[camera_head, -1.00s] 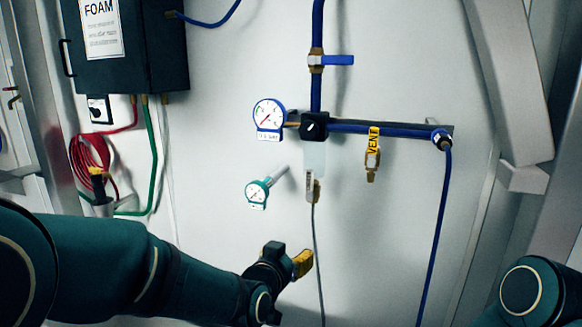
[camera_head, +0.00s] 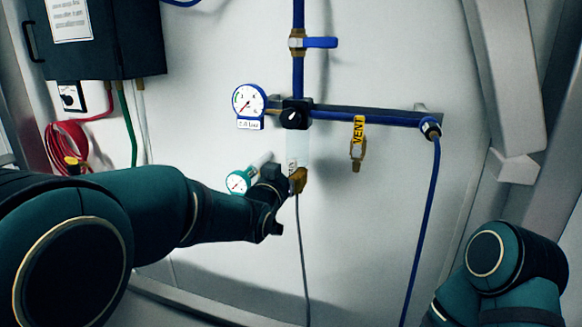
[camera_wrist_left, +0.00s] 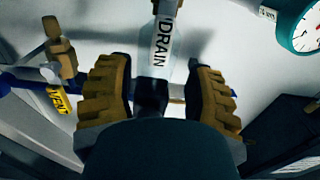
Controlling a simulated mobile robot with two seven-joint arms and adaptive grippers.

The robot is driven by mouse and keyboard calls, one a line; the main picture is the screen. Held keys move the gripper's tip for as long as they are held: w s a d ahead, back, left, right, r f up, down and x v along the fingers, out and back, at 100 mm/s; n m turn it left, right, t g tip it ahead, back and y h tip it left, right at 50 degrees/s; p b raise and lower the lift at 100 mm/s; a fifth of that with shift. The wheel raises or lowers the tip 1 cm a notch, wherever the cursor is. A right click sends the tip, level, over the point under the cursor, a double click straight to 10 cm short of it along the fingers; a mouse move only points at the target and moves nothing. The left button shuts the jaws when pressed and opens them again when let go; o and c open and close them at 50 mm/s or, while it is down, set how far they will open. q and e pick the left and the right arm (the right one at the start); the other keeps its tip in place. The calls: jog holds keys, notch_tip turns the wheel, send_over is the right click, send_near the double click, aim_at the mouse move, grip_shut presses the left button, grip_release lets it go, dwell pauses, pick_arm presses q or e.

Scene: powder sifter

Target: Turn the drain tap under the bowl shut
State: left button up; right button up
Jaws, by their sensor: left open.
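The clear bowl (camera_head: 300,148) hangs below the black regulator knob in the head view. The drain tap's white tag (camera_head: 292,168) shows just under it; the tap itself is mostly hidden behind my left gripper (camera_head: 297,181). In the left wrist view the tag reading DRAIN (camera_wrist_left: 163,48) lies between the two ribbed yellow fingers of my left gripper (camera_wrist_left: 158,88). The fingers are open, with a gap on each side of the tag. I cannot tell whether either finger touches the tap. My right gripper is not in view.
A green-rimmed gauge (camera_head: 238,182) sits close left of my left gripper. The yellow-tagged VENT valve (camera_head: 358,148) hangs to the right. A blue-handled valve (camera_head: 320,42) and a white gauge (camera_head: 249,102) are above. A thin hose (camera_head: 303,250) hangs below the bowl.

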aim_at(291, 166)
pick_arm(q)
jog(key=shift+x, duration=2.05)
jog(key=shift+s, duration=0.1)
grip_shut()
